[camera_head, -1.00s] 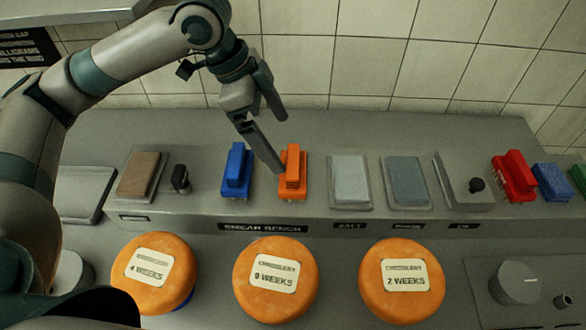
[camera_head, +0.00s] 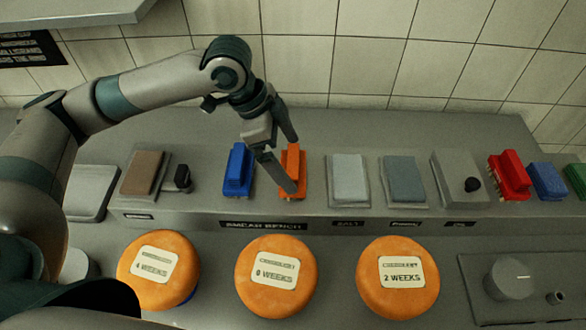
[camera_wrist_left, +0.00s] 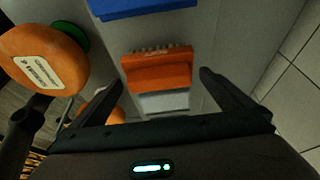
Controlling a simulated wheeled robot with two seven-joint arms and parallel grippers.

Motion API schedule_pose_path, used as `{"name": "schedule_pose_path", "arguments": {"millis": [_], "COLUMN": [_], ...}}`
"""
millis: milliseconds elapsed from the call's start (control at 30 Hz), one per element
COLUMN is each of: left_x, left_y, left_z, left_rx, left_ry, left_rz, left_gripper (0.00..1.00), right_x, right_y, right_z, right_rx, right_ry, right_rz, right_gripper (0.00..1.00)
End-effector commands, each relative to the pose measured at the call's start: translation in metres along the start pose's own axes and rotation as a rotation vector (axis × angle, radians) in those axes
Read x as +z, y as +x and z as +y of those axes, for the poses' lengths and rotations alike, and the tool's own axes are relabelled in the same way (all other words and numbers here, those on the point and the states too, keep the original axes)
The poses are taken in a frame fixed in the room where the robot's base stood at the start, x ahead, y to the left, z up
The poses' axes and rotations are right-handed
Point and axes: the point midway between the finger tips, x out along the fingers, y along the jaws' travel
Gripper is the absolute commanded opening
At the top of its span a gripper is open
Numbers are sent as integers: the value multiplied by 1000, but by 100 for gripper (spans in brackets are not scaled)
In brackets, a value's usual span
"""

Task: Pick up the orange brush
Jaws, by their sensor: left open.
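The orange brush (camera_head: 292,172) stands on the raised grey shelf, just right of the blue brush (camera_head: 238,168). My left gripper (camera_head: 291,163) is open and reaches down over the orange brush, with a finger covering part of it. In the left wrist view the orange brush (camera_wrist_left: 160,72) lies ahead of and between the two open fingers (camera_wrist_left: 160,85), bristles on its far side. No contact with the brush is visible. The blue brush (camera_wrist_left: 140,6) is at the top edge there. My right gripper is not in view.
Grey and brown blocks (camera_head: 349,180) sit on trays along the shelf. A red brush (camera_head: 510,176) and other brushes stand at the right. Several orange cheese wheels (camera_head: 276,300) lie on the lower counter in front. The tiled wall (camera_head: 365,65) is behind.

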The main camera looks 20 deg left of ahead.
Motion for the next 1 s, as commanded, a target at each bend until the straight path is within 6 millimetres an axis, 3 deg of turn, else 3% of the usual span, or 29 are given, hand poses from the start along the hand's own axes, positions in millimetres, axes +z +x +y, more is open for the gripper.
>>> {"name": "schedule_pose_path", "arguments": {"millis": [100,300,800,933,1000], "left_x": [2,2,3,2,2], "left_y": [13,32,34,34,34], "left_z": [2,1,1,1,1], "left_rx": [5,1,0,0,-1], "left_ry": [-2,-1,0,0,0], "left_rz": [-2,-1,0,0,1], "left_gripper": [100,100,100,69,66], "right_x": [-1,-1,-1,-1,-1], "right_y": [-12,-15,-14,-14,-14], "right_z": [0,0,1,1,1], "right_rx": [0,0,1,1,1], "right_ry": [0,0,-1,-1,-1], "right_rz": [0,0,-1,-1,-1], "right_gripper": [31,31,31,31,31]}}
